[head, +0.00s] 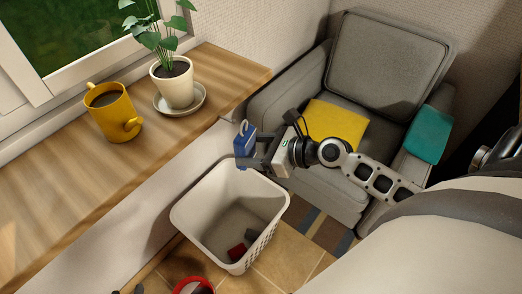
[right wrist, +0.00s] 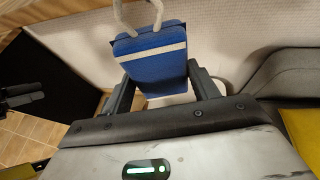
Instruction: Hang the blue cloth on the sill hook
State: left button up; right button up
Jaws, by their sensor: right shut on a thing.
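The blue cloth (head: 245,138) is a folded blue block with a white stripe and a pale cord loop on top. My right gripper (head: 251,152) is shut on it and holds it in the air beside the sill's front edge, above the back rim of the basket. In the right wrist view the cloth (right wrist: 155,62) sits between the two fingers with its loop standing up beyond them. The wooden sill (head: 65,176) runs along the window. I cannot make out the hook. Small dark tips at the bottom edge of the head view may be my left gripper (head: 127,291).
A yellow mug (head: 108,112) and a potted plant (head: 174,84) on a saucer stand on the sill. A white basket (head: 190,215) with red and dark items stands below. A grey armchair (head: 385,65) holds a yellow cloth (head: 335,125) and a teal cloth (head: 428,134). A red-rimmed thing (head: 193,281) is at the bottom.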

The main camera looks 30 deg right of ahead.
jog(key=shift+w+a+f+b, duration=0.1)
jog(key=shift+w+a+b, duration=0.2)
jog(key=shift+w, duration=0.6)
jog(key=shift+w+a+f+b, duration=0.1)
jog(key=shift+w+a+b, duration=0.15)
jog(key=shift+w, duration=0.6)
jog(key=shift+w+a+f+p, duration=0.25)
jog(key=shift+w+f+p, duration=0.1)
jog(key=shift+w, duration=0.2)
jog(key=shift+f, duration=0.1)
jog(key=o, duration=1.1)
jog(key=shift+c, duration=0.2)
jog(key=v, duration=1.6)
jog(key=shift+d, duration=0.1)
